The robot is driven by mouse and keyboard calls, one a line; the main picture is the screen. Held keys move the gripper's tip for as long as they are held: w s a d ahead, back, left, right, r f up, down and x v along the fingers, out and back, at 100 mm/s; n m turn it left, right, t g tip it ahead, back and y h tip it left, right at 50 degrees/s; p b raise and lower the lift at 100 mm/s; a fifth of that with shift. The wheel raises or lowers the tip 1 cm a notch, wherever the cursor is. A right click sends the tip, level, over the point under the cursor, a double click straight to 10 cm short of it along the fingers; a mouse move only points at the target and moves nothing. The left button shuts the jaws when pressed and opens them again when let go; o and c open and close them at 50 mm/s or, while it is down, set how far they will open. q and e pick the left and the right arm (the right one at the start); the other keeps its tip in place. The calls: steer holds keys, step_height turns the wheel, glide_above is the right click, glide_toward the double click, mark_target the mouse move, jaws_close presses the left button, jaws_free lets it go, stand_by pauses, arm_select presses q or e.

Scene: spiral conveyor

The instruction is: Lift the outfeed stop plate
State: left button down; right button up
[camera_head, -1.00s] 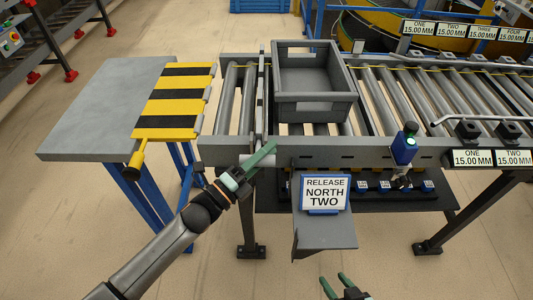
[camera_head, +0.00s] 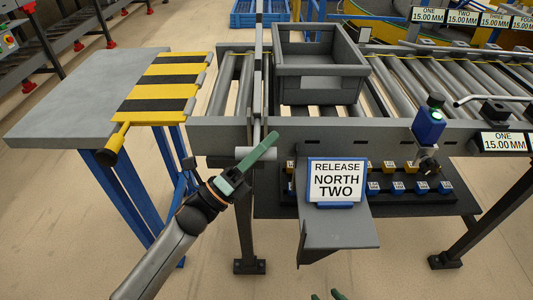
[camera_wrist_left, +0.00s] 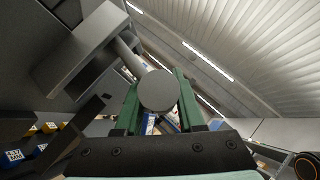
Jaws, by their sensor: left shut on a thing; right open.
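The outfeed stop plate (camera_head: 258,75) is a thin upright grey plate across the rollers, just left of the grey crate (camera_head: 320,87). Its upper edge stands above the rollers. A light grey round handle (camera_head: 246,154) sticks out at its near end. My left gripper (camera_head: 262,152) is shut on this handle. In the left wrist view the handle's round end (camera_wrist_left: 157,90) sits between the green fingers. The fingers partly hide the handle in the head view. My right gripper (camera_head: 328,296) is open and empty, with only its fingertips showing at the bottom edge.
A yellow-and-black striped flap (camera_head: 168,86) and a grey table (camera_head: 75,100) lie left of the conveyor. A "RELEASE NORTH TWO" sign (camera_head: 336,181) stands on a bracket at the front. A blue device with a green light (camera_head: 429,122) is on the right.

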arm_select(q)
steer(key=shift+w+a+f+b, duration=0.15)
steer(key=shift+f+b, duration=0.25)
steer(key=shift+f, duration=0.1)
arm_select(e)
steer(key=shift+s+d+f, duration=0.1)
steer(key=shift+d+f, duration=0.05)
steer(key=shift+f, duration=0.45)
arm_select(q)
steer(key=shift+f, duration=0.1)
arm_select(e)
steer(key=shift+w+d+r+t, duration=0.15)
steer(key=shift+w+r+t, duration=0.35)
steer(key=shift+w+r, duration=0.45)
steer(key=shift+r, duration=0.2)
arm_select(q)
steer(key=c, duration=0.8)
jaws_free()
steer(key=shift+w, duration=0.1)
steer(key=shift+o, duration=1.4)
arm_select(e)
steer(key=shift+f, duration=0.2)
steer(key=shift+s, duration=0.1)
